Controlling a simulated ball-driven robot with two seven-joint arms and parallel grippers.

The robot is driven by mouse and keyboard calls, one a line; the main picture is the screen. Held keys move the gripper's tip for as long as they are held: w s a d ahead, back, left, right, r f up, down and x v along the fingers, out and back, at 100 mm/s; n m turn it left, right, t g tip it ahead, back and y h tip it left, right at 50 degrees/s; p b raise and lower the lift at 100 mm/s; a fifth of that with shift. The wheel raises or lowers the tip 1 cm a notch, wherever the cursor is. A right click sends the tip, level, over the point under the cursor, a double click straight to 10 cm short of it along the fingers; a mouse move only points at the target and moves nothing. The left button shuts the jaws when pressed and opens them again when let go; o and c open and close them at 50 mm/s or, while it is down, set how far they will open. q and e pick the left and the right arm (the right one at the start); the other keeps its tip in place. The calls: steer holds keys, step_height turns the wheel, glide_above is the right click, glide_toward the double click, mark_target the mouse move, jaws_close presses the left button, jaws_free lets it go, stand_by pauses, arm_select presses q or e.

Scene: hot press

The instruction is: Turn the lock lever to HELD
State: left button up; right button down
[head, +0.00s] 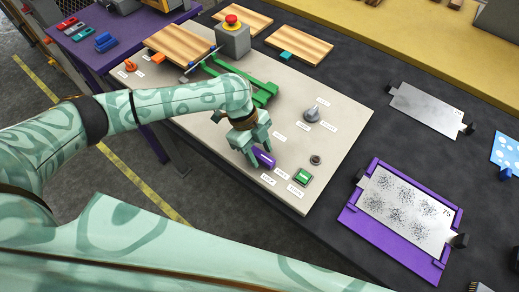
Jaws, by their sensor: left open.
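A light beige control panel (338,143) lies on the dark bench. Near its front edge is a purple lever-like piece (265,158) with small white labels around it, too small to read. My left gripper (257,158) is open right beside this piece, fingers pointing down, and partly hides it. I cannot tell whether the fingers touch it or straddle it. An orange knob or lever (130,65) sits at the panel's far left corner. I cannot tell from the labels which one is the lock lever. My right gripper is not in view.
The panel also carries a grey knob (313,114), a green button (304,176), a green bracket (262,88) and a red stop button (232,20) on a grey box. A purple frame (352,220) holding a speckled plate (408,212) lies to the right.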

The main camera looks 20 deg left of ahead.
arm_select(q)
jaws_close()
steer(key=shift+r+n+p, duration=0.2)
steer(key=shift+n+p, duration=0.2)
steer(key=shift+p, duration=0.4)
steer(key=n+t+p, duration=0.1)
steer(key=n+p, duration=0.2)
steer(key=p, duration=0.2)
steer(key=n+t+p, duration=0.1)
steer(key=n+p, duration=0.2)
steer(key=p, duration=0.2)
steer(key=shift+r+n+t, duration=0.2)
steer(key=shift+n+t, duration=0.1)
steer(key=shift+t, duration=0.1)
steer(key=n+t+p, duration=0.1)
steer(key=n+p, duration=0.2)
steer(key=p, duration=0.1)
steer(key=n+t+y+p, duration=0.1)
steer(key=n+p, duration=0.3)
steer(key=shift+s+d+f+p, duration=0.1)
steer(key=shift+f+p, duration=0.05)
steer(key=shift+p, duration=0.2)
steer(key=shift+f+n+t+y+p, duration=0.15)
steer(key=shift+n+t+y+p, duration=0.5)
steer(key=shift+n+p, duration=0.9)
steer(key=shift+n+y, duration=0.25)
steer(key=shift+n, duration=0.1)
jaws_free()
